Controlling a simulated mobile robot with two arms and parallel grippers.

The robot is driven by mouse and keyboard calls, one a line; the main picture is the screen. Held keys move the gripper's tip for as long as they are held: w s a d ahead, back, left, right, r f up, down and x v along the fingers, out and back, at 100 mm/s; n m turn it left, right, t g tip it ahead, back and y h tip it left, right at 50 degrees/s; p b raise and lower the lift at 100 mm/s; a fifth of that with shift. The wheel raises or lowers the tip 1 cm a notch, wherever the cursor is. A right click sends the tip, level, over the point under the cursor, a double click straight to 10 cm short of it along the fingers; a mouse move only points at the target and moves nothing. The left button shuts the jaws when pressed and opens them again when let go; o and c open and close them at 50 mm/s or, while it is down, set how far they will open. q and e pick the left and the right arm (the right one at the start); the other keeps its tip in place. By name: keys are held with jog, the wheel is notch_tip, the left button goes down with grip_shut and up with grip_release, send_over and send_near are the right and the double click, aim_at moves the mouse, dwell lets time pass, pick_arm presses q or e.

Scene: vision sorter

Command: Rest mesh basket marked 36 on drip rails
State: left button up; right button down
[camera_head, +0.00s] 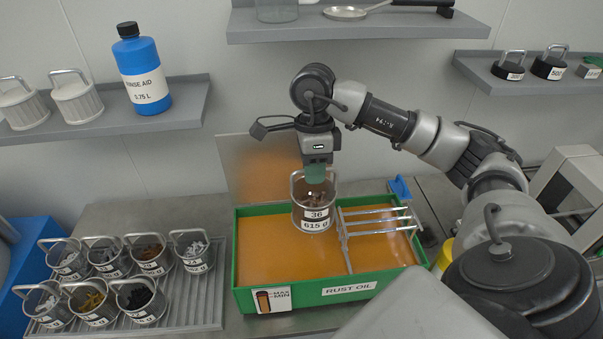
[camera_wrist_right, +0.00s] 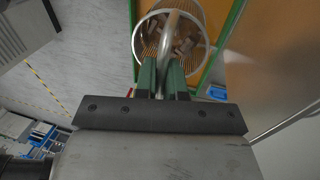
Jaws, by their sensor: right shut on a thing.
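The mesh basket marked 36 (camera_head: 313,216) hangs upright over the green tank (camera_head: 240,270), which holds orange liquid and is labelled RUST OIL. The basket's second label reads 615 g, and small brownish parts lie inside. My right gripper (camera_head: 314,178) is shut on the basket's handle from above. The right wrist view shows the handle between the green fingers (camera_wrist_right: 162,80) and the basket (camera_wrist_right: 190,25) beyond. The drip rails (camera_head: 375,211) are metal bars across the tank's right part, just right of the basket. I cannot tell how far the basket's bottom is from the liquid. My left gripper is not seen.
Several labelled baskets (camera_head: 150,255) stand on a ribbed grey tray (camera_head: 205,318) at the left. A blue clip-like object (camera_head: 401,188) sits at the tank's back right rim.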

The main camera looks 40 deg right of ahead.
aim_at(336, 172)
jog(key=shift+s+d+b, duration=0.55)
jog(key=shift+s+d, duration=0.05)
jog(key=shift+d, duration=0.35)
jog(key=shift+s+d+b, duration=0.5)
jog(key=shift+s+d, duration=0.05)
jog(key=shift+d, duration=0.4)
jog(key=shift+s+d, duration=0.25)
jog(key=shift+d, duration=0.1)
jog(key=s+d+b, duration=0.6)
jog(key=d+b, duration=0.2)
jog(key=d, duration=0.1)
jog(key=shift+d, duration=0.25)
jog(key=shift+w, duration=0.1)
